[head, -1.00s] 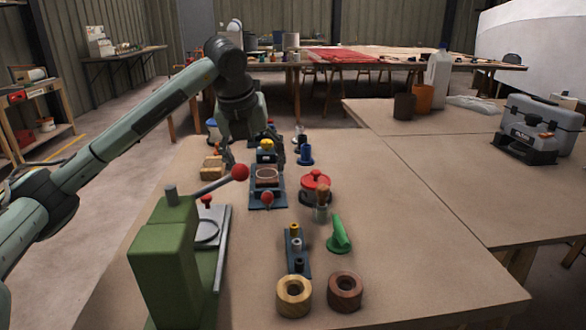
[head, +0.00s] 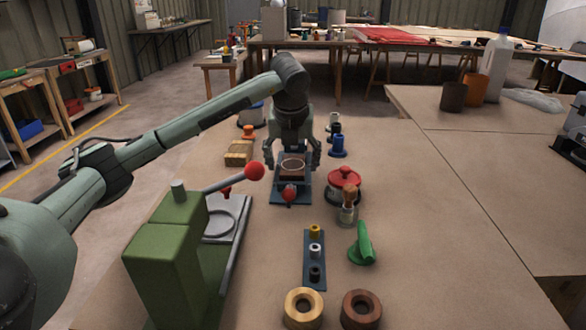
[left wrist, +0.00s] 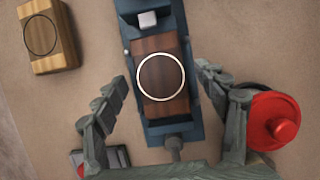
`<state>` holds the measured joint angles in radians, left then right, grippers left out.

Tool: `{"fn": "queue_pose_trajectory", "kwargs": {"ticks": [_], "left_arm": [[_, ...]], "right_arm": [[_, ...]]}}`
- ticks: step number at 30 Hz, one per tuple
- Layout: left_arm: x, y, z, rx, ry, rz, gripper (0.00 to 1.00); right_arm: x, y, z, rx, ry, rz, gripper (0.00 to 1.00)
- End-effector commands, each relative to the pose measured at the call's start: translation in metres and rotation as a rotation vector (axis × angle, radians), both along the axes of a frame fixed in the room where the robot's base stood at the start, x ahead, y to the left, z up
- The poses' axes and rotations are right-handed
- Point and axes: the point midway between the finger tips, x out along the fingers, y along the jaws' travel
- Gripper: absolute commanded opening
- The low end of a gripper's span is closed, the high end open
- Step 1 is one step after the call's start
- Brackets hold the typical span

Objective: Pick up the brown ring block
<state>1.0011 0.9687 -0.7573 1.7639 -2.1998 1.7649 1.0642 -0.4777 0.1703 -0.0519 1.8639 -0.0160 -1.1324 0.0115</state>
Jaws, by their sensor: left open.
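A brown block with a pale ring on its top (left wrist: 165,75) sits in a blue vise (left wrist: 135,60); in the head view the block (head: 292,166) is partly hidden by my gripper, and the vise (head: 279,190) shows around it. My left gripper (head: 293,165) is open and empty above the vise, pointing down. In the left wrist view its fingers (left wrist: 162,78) stand on either side of the block, apart from it. A lighter wooden block with a dark ring (left wrist: 40,35) lies left of the vise.
A red-lidded pot (head: 344,180) stands close right of the vise, near one finger. A green press (head: 165,260) with a red-knobbed lever (head: 254,171) stands in front left. A brown round ring (head: 361,309) and a tan one (head: 303,308) lie at the front.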

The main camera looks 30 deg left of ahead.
Motion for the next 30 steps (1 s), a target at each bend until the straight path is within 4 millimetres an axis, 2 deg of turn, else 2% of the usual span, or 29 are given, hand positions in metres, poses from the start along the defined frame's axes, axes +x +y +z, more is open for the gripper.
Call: {"fn": "queue_pose_trajectory", "kwargs": {"ticks": [30], "left_arm": [[0.0004, 0.0000, -0.0057, -0.001, 0.000, 0.000, 0.71]], "right_arm": [[0.0003, 0.0006, -0.0049, 0.001, -0.001, 0.000, 0.40]]}}
